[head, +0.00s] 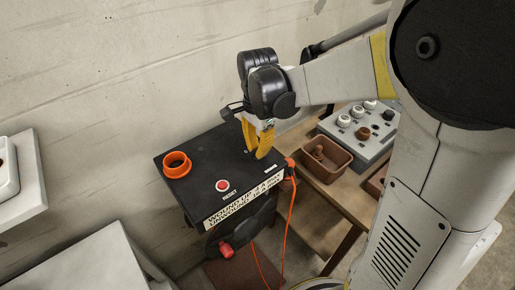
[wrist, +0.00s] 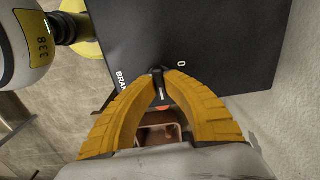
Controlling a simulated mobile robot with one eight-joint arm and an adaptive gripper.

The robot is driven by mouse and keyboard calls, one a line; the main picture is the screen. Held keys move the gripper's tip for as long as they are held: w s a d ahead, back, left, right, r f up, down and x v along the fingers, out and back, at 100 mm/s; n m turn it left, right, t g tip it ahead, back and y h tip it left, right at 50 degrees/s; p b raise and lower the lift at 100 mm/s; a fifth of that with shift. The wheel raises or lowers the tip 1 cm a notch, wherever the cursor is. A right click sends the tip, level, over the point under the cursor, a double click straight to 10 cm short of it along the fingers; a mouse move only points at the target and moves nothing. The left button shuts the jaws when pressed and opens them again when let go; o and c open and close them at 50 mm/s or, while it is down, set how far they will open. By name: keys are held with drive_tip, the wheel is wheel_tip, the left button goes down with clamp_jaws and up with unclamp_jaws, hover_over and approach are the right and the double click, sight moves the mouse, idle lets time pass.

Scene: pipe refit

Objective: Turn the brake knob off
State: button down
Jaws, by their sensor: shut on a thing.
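The brake knob (wrist: 158,78) is small and black, with a short pale mark on it. In the wrist view it sits at the edge of the black panel, between the yellow fingertips of my gripper (wrist: 160,84). The fingers are shut on it from both sides. A partly hidden white label beginning "BRA" (wrist: 122,80) lies to its left, and a white "0" (wrist: 181,64) lies up and right of it. In the head view my gripper (head: 258,155) points down at the right side of the black box top (head: 200,155). The knob is hidden there behind the fingers.
The box carries an orange ring (head: 177,165) and a red button (head: 222,185) labelled RESET. An orange cable (head: 291,205) hangs off its right side. A brown bin (head: 325,160) and a grey panel with several knobs (head: 361,128) stand right. A wall lies behind.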

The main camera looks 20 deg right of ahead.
drive_tip(key=n+p, duration=0.1)
drive_tip(key=n, duration=0.3)
drive_tip(key=shift+n, duration=0.4)
drive_tip(key=n, duration=0.4)
drive_tip(key=shift+n+p, duration=0.3)
drive_tip(key=shift+p, duration=0.05)
drive_tip(key=n, duration=0.4)
drive_tip(key=shift+n+p, duration=0.35)
drive_tip(key=shift+n, duration=1.75)
drive_tip(key=c, duration=1.5)
unclamp_jaws()
